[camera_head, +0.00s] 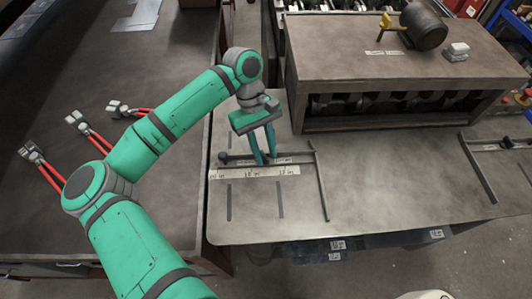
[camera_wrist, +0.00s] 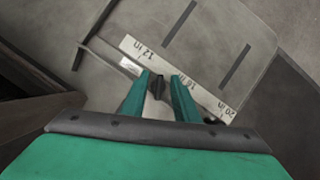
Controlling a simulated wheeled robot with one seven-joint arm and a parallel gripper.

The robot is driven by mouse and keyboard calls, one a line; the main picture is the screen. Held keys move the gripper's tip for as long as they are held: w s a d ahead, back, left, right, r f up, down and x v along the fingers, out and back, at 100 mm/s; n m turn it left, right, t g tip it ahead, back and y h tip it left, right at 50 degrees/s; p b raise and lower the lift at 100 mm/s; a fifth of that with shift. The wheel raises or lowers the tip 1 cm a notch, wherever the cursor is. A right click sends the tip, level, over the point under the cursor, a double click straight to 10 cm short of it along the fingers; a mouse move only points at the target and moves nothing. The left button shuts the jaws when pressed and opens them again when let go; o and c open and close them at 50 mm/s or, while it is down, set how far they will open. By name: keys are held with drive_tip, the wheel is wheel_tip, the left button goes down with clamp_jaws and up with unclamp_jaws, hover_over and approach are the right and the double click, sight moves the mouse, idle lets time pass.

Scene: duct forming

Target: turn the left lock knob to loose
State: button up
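The left lock knob (camera_wrist: 157,88) is a small dark piece on the left gauge's rail, seen between my fingers in the wrist view. My gripper (camera_head: 266,160) has two teal fingers pointing down at the rail. In the wrist view my gripper (camera_wrist: 161,78) is open, with a fingertip on each side of the knob and gaps showing. I cannot tell whether either finger touches it. In the head view the fingers hide the knob. The left gauge has a long stop bar (camera_head: 321,186) and a white inch ruler (camera_head: 255,173). A small white label (camera_wrist: 130,66) lies near the knob; its text is unreadable.
A second gauge with a bar (camera_head: 478,168) stands at the table's right. A large machine housing (camera_head: 390,58) with a dark motor (camera_head: 424,25) is behind. Red-handled tools (camera_head: 85,127) lie on the left bench. The table's middle (camera_head: 395,185) is clear.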

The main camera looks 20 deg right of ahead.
drive_tip(key=shift+s+f, duration=0.15)
drive_tip(key=shift+f, duration=0.3)
clamp_jaws()
drive_tip(key=shift+n, duration=0.3)
drive_tip(key=shift+d+f+n+t+h, duration=0.1)
drive_tip(key=shift+n+t+h, duration=0.35)
drive_tip(key=shift+n, duration=0.95)
drive_tip(key=shift+n+t+h, duration=0.25)
drive_tip(key=shift+n+h, duration=0.4)
drive_tip(key=shift+n, duration=0.75)
